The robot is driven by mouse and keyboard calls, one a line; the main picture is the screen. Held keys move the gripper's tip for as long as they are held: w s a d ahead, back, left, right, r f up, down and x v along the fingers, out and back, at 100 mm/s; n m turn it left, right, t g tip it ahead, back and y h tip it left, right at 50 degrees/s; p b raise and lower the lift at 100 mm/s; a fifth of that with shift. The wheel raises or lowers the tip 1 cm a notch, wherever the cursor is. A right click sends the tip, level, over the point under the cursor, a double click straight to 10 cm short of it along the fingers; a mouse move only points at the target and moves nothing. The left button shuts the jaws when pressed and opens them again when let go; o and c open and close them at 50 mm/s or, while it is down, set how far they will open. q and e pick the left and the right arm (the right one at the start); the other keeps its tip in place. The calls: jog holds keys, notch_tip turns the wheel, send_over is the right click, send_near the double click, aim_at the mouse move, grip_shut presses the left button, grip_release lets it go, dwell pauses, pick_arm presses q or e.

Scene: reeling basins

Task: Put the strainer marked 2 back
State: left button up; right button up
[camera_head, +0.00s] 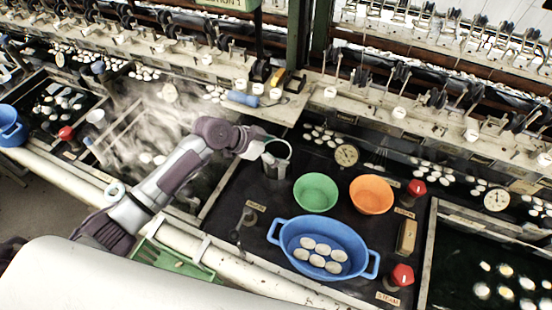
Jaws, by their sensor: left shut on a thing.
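My left gripper (260,143) reaches in from the left over the basin and is shut on a small grey metal cup-shaped thing with a pale rim (277,168), which looks like the strainer. I cannot read a number on it. It is at the far left of the dark middle worktop, behind and left of the green bowl (315,193). I cannot tell whether it touches the surface. My right gripper is not in view.
An orange bowl (371,195) stands right of the green one. A blue two-handled basin (321,229) holds several pale cocoons in front. Red knobs (402,275) and a round gauge (347,155) stand nearby. Steam rises from the left basin. A green tray (172,259) lies at the front edge.

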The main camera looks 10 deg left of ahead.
pick_arm(q)
jog(key=shift+f, duration=0.7)
notch_tip(320, 180, down, 3)
jog(key=shift+f, duration=0.3)
jog(key=o, duration=1.5)
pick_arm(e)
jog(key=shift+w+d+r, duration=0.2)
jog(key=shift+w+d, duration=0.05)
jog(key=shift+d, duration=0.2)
pick_arm(q)
jog(key=shift+o, duration=0.2)
jog(key=shift+r, duration=0.1)
jog(key=b+v, duration=0.1)
jog(key=v, duration=1.1)
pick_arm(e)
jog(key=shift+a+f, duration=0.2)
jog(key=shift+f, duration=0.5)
